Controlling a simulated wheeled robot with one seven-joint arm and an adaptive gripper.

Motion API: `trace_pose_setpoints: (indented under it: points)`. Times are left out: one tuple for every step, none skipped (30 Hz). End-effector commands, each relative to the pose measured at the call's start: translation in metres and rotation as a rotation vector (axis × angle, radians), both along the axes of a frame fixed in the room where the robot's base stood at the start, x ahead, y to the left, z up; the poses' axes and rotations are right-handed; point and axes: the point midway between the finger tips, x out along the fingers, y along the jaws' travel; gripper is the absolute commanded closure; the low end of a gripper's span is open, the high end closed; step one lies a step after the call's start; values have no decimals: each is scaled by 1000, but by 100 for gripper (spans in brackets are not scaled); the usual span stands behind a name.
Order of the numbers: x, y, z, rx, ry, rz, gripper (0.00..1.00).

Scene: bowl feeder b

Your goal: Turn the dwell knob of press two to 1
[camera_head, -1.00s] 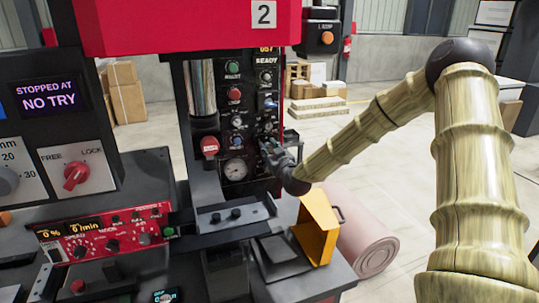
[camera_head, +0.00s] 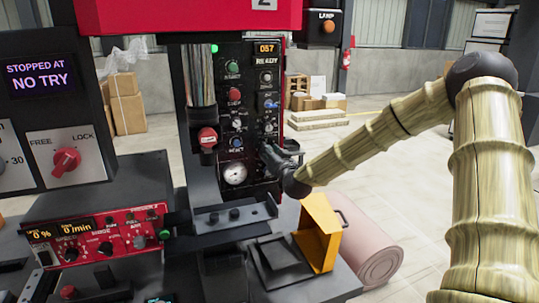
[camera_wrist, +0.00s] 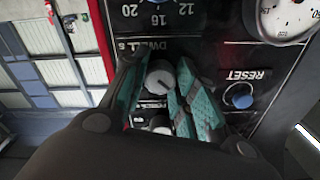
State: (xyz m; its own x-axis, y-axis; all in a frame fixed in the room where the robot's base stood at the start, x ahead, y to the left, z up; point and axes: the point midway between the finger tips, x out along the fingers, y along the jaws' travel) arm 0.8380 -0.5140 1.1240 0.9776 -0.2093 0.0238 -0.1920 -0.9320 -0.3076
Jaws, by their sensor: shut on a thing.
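The dwell knob (camera_wrist: 160,78), round and grey-white, shows upside down in the wrist view beside the "DWELL s" label. My gripper (camera_wrist: 158,72) is shut on it, with one teal-padded finger on each side. A dark line shows on the knob's face, but its setting cannot be read. In the head view my gripper (camera_head: 273,156) is at the right side of the control panel (camera_head: 251,105) of press two and hides the knob there. The red press head (camera_head: 185,14) is above.
In the wrist view a blue RESET button (camera_wrist: 238,95) and a round gauge (camera_wrist: 287,18) are to the right of my fingers. Another knob is partly seen below the dwell knob.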

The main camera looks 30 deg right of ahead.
Motion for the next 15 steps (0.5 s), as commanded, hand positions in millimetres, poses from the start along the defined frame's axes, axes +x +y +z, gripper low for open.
trace_pose_setpoints:
  points:
    - [0,-1,1,2,-2,-2,95]
    - [0,-1,1,2,-2,-2,95]
    - [0,-1,1,2,-2,-2,95]
    - [0,-1,1,2,-2,-2,95]
    - [0,-1,1,2,-2,-2,95]
    - [0,-1,1,1,-1,-2,95]
    - [0,-1,1,1,-1,-2,95]
    - [0,-1,1,1,-1,-2,95]
    - [0,-1,1,1,-1,-2,95]
    - [0,-1,1,1,-1,-2,68]
    - [0,-1,1,1,-1,-2,62]
    - [0,-1,1,1,-1,-2,55]
    - [0,-1,1,1,-1,-2,50]
    - [0,-1,1,1,-1,-2,49]
    - [0,-1,1,1,-1,-2,49]
